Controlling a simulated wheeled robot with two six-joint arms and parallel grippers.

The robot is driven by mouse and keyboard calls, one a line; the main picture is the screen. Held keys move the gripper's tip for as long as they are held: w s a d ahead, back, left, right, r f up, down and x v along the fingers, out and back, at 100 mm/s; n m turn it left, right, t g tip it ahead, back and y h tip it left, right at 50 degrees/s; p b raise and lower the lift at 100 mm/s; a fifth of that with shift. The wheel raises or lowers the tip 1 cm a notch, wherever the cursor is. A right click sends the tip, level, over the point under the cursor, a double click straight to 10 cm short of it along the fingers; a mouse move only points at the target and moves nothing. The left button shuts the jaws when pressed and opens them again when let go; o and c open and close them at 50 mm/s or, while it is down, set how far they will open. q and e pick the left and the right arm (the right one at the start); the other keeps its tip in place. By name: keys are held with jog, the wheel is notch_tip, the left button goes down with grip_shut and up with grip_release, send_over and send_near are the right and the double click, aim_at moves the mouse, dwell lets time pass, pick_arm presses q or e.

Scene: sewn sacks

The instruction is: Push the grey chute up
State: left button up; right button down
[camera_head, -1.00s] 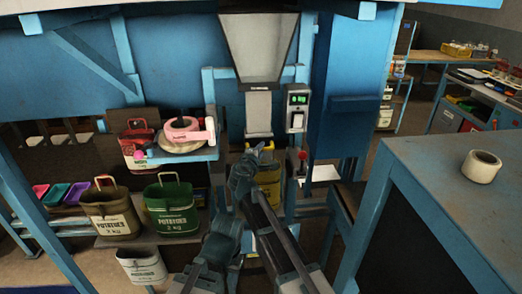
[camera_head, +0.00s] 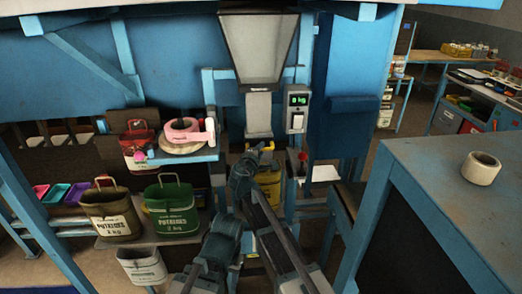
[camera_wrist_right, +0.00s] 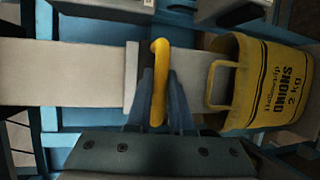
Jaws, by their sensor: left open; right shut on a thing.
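The grey chute (camera_head: 258,113) hangs upright below a wide grey hopper (camera_head: 256,47) in the head view. In the right wrist view its pale panel (camera_wrist_right: 60,75) runs in from the left. A yellow bar handle (camera_wrist_right: 158,80) crosses the grey part there. My right gripper (camera_head: 262,149) is at the chute's lower end, shut on the yellow handle, with its fingers (camera_wrist_right: 165,105) partly behind it. My left gripper (camera_head: 198,268) is open, low and left of the right arm, away from the chute.
A yellow onions sack (camera_wrist_right: 268,85) is just beyond the handle. A scale display (camera_head: 298,99) is right of the chute. A shelf with pink tape (camera_head: 183,129) is left. Green (camera_head: 171,207) and brown (camera_head: 111,214) potato sacks stand lower left. A blue bench (camera_head: 440,190) fills the right.

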notch_tip(320, 180, up, 16)
jog(key=p, duration=1.5)
jog(key=shift+p, duration=0.3)
pick_arm(q)
notch_tip(320, 180, up, 16)
pick_arm(e)
jog(key=shift+w, duration=0.15)
jog(key=c, duration=0.8)
grip_release()
jog(key=shift+r, duration=0.1)
pick_arm(q)
jog(key=shift+s, duration=0.1)
pick_arm(e)
jog(key=shift+s, duration=0.2)
